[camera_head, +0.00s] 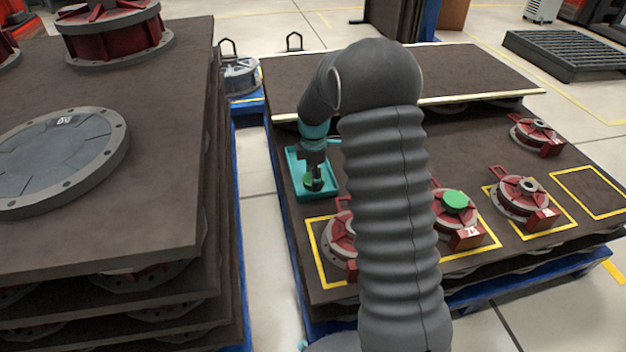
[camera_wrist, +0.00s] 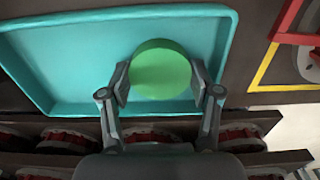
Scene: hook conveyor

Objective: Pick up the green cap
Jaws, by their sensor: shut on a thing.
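A round green cap (camera_wrist: 161,70) shows in the wrist view between the two fingers of my gripper (camera_wrist: 161,82), which is shut on it. Behind the cap is a teal tray (camera_wrist: 70,62); I cannot tell whether the cap still touches its floor. In the head view my gripper (camera_head: 313,180) points down into the teal tray (camera_head: 296,160) at the left side of the table, and a bit of green shows at its tips. Another green cap (camera_head: 455,200) sits on top of a red and grey flanged part (camera_head: 470,234) on the right of my arm.
Several red flanged parts stand in yellow-outlined squares (camera_head: 590,192), one square empty. A raised brown board (camera_head: 470,75) lies behind the tray. A stacked pallet with a grey disc (camera_head: 60,150) stands at left, across a floor gap.

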